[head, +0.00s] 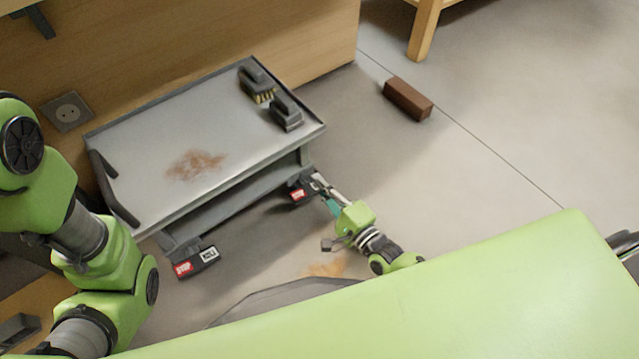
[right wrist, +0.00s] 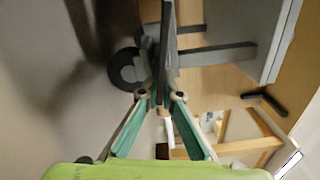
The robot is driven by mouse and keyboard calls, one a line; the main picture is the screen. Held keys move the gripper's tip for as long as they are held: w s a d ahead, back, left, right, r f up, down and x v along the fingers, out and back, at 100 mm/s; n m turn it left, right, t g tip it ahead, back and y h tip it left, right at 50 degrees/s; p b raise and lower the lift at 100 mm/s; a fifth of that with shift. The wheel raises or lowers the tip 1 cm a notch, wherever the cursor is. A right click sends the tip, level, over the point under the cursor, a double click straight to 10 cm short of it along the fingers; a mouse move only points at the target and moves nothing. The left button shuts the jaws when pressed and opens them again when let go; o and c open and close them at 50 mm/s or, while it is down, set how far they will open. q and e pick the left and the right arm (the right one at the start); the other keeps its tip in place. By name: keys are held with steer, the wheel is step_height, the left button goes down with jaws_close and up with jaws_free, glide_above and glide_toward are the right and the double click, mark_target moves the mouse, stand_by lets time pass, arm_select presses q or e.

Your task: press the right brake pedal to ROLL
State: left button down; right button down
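The right brake pedal (head: 299,196) is a dark pedal at the foot of the cart's near right corner. Its red STOP side shows in the head view; its other side is mostly hidden by my right gripper (head: 319,182). The fingertips are over or against that side; I cannot tell if they touch. In the right wrist view the gripper's fingers (right wrist: 168,45) are together with nothing seen between them. The left brake pedal (head: 197,262) shows a red STOP side and a pale ROLL side. My left arm is at the left; its gripper does not show.
A brown block (head: 407,99) lies on the floor. A wooden cabinet (head: 200,35) stands behind.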

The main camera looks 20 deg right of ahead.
steer(key=c, duration=2.2)
jaws_free()
steer(key=shift+c, duration=0.2)
steer(key=v, duration=1.2)
